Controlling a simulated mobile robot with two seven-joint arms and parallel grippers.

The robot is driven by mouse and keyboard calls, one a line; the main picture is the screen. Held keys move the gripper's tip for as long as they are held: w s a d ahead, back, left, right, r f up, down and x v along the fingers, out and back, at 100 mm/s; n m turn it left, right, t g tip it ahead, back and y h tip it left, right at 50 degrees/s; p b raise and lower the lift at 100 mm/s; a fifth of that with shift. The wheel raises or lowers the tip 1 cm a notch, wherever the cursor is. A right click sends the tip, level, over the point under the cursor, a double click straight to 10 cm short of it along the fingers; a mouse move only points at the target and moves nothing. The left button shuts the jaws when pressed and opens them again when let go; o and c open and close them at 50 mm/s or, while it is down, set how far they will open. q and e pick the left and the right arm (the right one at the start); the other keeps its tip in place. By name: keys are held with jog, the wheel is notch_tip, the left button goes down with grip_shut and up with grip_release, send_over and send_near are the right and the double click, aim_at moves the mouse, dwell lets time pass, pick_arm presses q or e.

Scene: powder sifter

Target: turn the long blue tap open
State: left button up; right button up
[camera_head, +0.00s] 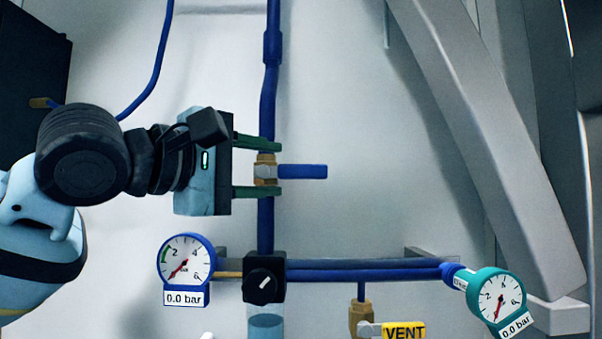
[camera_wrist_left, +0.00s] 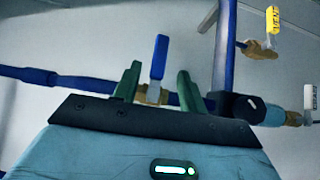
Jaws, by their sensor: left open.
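The long blue tap has a blue lever (camera_head: 302,172) that points straight right, crosswise to its vertical blue pipe (camera_head: 267,100). Its brass body (camera_head: 265,167) sits on that pipe. My left gripper (camera_head: 262,167) comes in from the left with its green fingers apart, one above and one below the brass body. In the left wrist view the blue lever (camera_wrist_left: 159,57) stands up between the two open fingers (camera_wrist_left: 158,85), clear of both. I cannot tell whether the fingers touch the pipe. My right gripper is not in view.
Below are a left gauge (camera_head: 186,258) and a right gauge (camera_head: 499,300), both labelled 0.0 bar. A black knob (camera_head: 264,285) sits under the tap. A yellow VENT tap (camera_head: 403,330) is at the bottom. A grey slanted beam (camera_head: 490,140) stands right. Wall space right of the lever is clear.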

aim_at(300, 171)
pick_arm(q)
jog(key=shift+d, duration=0.25)
jog(key=shift+w+d, duration=0.2)
jog(key=shift+d, duration=0.1)
jog(key=x, duration=0.6)
jog(key=shift+w+d, duration=0.1)
jog(key=shift+w, duration=0.3)
grip_shut()
